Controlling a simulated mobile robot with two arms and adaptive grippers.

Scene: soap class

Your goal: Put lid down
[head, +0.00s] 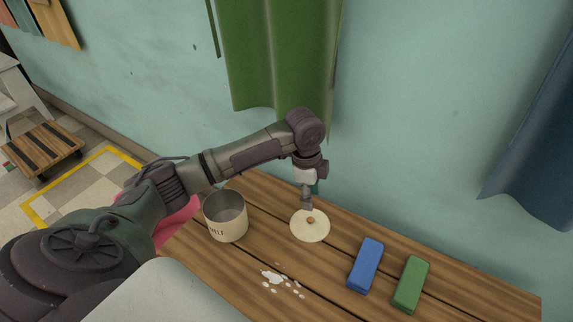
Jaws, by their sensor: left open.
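The lid (310,229) is a round cream disc with a small brown knob. It appears to lie flat on the wooden table, right of the pot. My left gripper (308,205) points down just above the knob and is open. I cannot tell whether its fingers touch the knob. The pot (226,222), a cream metal can with dark lettering, stands upright and uncovered on the table and looks empty. My right gripper is not in the head view.
A blue bar (365,264) and a green bar (410,283) lie on the wooden table (330,278) to the right. White flakes (282,281) are scattered in front of the pot. A green cloth (280,60) hangs on the wall behind my left arm.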

